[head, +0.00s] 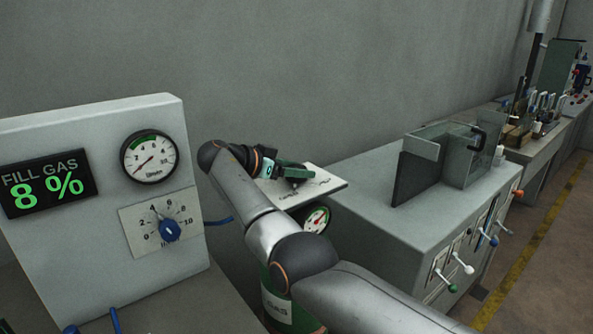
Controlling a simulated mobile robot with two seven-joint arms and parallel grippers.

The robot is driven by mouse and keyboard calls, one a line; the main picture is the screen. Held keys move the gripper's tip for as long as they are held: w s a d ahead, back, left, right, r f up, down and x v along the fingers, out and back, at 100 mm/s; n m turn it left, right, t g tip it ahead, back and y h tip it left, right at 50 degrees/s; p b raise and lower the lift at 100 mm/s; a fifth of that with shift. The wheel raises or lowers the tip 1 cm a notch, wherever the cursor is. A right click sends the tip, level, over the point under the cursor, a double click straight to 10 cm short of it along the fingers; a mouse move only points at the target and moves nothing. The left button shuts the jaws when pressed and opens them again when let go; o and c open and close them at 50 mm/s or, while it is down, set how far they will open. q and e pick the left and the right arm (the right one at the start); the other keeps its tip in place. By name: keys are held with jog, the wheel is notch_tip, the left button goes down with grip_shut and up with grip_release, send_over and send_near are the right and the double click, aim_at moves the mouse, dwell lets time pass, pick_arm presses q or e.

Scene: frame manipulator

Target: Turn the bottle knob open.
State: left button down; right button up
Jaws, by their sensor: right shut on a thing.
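The green gas bottle (288,312) stands between the left panel and the grey cabinet, mostly hidden behind my right arm. A round gauge (316,220) shows above it. A white plate with dark lettering (322,187) sits above the gauge, and the dark bottle knob (296,180) shows small on it. My right gripper (294,172) is over this plate, shut on the knob, whose details are largely hidden. My left gripper is out of view.
At left, a grey panel (95,115) carries a display (47,183) reading "FILL GAS 8 %", a dial gauge (150,157) and a blue knob (169,230). At right, a grey cabinet (375,185) has a glass guard (465,155) and several coloured levers on its front.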

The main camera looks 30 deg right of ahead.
jog(key=shift+f, duration=0.25)
jog(key=o, duration=1.4)
jog(key=shift+r, duration=0.1)
jog(key=shift+c, duration=0.2)
jog(key=shift+a+r, duration=0.1)
jog(key=v, duration=0.7)
jog(key=shift+a+r, duration=0.1)
jog(key=shift+a, duration=0.05)
